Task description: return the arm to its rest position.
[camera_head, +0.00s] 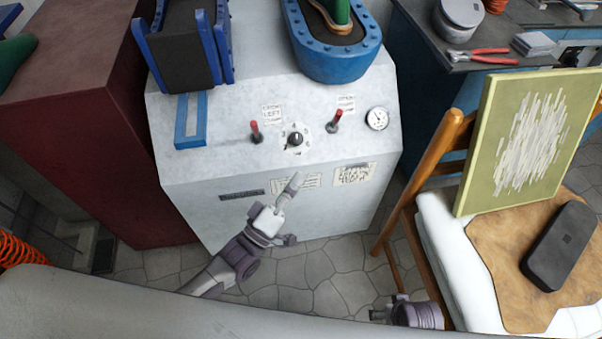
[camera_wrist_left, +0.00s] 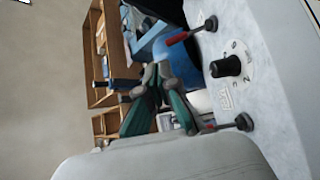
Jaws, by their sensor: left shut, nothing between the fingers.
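My left gripper (camera_head: 292,187) is in front of the sloping face of the white machine (camera_head: 190,230) in the head view, below the black dial (camera_head: 295,139). Its fingers are together and hold nothing. In the left wrist view, the finger tips (camera_wrist_left: 157,75) also meet, with the black dial (camera_wrist_left: 226,66) and two red-handled levers to their right. Part of my right arm shows at the bottom right of the head view; whether its gripper (camera_head: 380,314) is open or shut is unclear.
Two red levers (camera_head: 255,131) (camera_head: 334,120) and a gauge (camera_head: 377,118) stand on the machine top, below a blue press tray (camera_head: 335,62). A wooden chair (camera_head: 404,205) with a canvas (camera_head: 520,140) and black box (camera_head: 560,246) stands at right. A dark red cabinet (camera_head: 85,140) stands at left.

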